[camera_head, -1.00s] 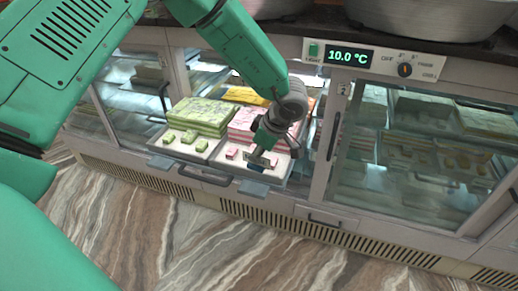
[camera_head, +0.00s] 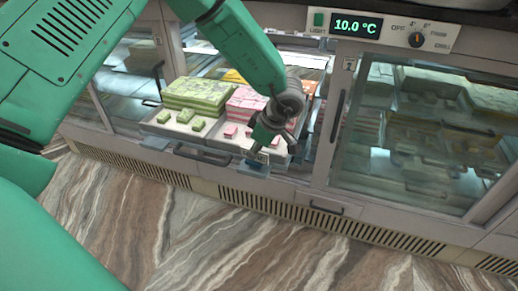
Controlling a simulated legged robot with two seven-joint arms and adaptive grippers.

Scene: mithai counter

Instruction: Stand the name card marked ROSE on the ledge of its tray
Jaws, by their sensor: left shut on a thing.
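The tray of pink sweets (camera_head: 226,144) stands in the open case, with a pink stacked block (camera_head: 246,102) at its back and a few loose pink pieces in front. My left gripper (camera_head: 266,148) is over the tray's front right part, pointing down. The lettering is too small to read, and I cannot tell whether the card touches the ledge. My right gripper is out of view.
A tray of green sweets (camera_head: 152,124) stands to the left of the pink one. The case's door frame (camera_head: 333,125) and closed glass section (camera_head: 420,150) are on the right. A temperature panel (camera_head: 358,26) is above. The marbled floor (camera_head: 240,245) in front is clear.

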